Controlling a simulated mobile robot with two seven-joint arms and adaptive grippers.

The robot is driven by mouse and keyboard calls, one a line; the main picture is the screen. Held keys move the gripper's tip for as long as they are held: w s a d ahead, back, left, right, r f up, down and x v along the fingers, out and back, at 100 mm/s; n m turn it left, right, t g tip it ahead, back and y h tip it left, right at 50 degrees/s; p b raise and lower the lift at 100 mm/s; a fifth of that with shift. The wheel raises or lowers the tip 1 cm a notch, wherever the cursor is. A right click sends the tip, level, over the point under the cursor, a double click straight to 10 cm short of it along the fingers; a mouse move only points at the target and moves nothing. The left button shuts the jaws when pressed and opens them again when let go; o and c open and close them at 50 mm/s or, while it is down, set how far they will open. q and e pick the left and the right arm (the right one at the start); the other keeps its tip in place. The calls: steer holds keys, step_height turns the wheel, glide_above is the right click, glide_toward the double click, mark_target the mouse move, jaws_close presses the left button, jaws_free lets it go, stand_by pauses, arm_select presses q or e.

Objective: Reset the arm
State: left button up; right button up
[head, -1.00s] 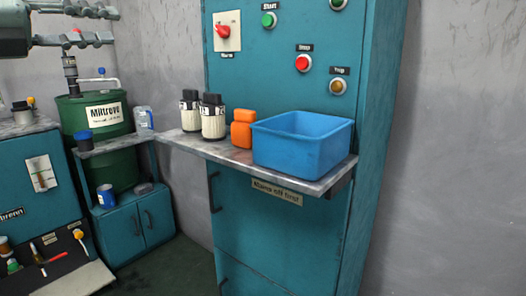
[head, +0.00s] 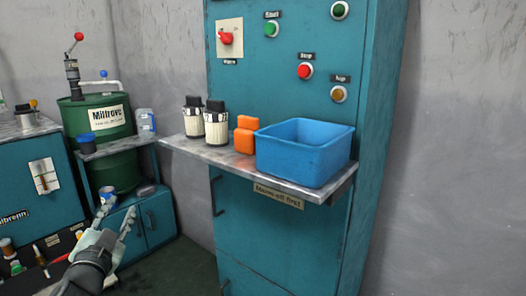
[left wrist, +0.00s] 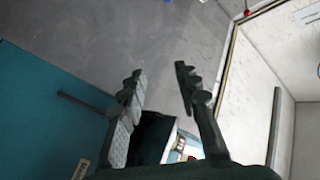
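My left gripper (head: 116,219) is low at the left in the head view, in front of the small teal cupboard (head: 157,226). Its two fingers are spread apart with nothing between them. The same gripper (left wrist: 159,75) shows in the left wrist view, open and empty, with grey wall behind the fingers. My right gripper is in neither view.
A teal cabinet (head: 276,240) carries a shelf (head: 220,160) with a blue bin (head: 303,153), an orange container (head: 245,136) and two white-and-black canisters (head: 215,124). A green drum (head: 95,115) and a blue can (head: 107,195) stand at the left. Floor between the units is clear.

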arm_select(q)
steer(key=s+f+n+g, duration=0.2)
steer(key=s+f+g, duration=0.3)
steer(key=f, duration=0.7)
steer(key=s+f+n+g, duration=0.25)
steer(key=s+f, duration=0.55)
steer(key=f, duration=0.4)
steer(key=s+d+f+g, duration=0.3)
steer(key=s+f, duration=0.3)
steer(key=s, duration=0.3)
steer(key=s+d+f+g+h, duration=0.1)
steer(key=s+d+f+g, duration=0.2)
steer(key=s, duration=0.7)
step_height(320, 180, down, 4)
steer(key=shift+s+d+f+g+h+p, duration=0.2)
steer(key=shift+d+g+h+p, duration=0.15)
steer(key=shift+g, duration=0.8)
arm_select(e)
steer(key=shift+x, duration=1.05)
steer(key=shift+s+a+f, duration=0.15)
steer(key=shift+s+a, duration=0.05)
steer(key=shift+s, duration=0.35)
arm_select(q)
steer(key=shift+c, duration=0.5)
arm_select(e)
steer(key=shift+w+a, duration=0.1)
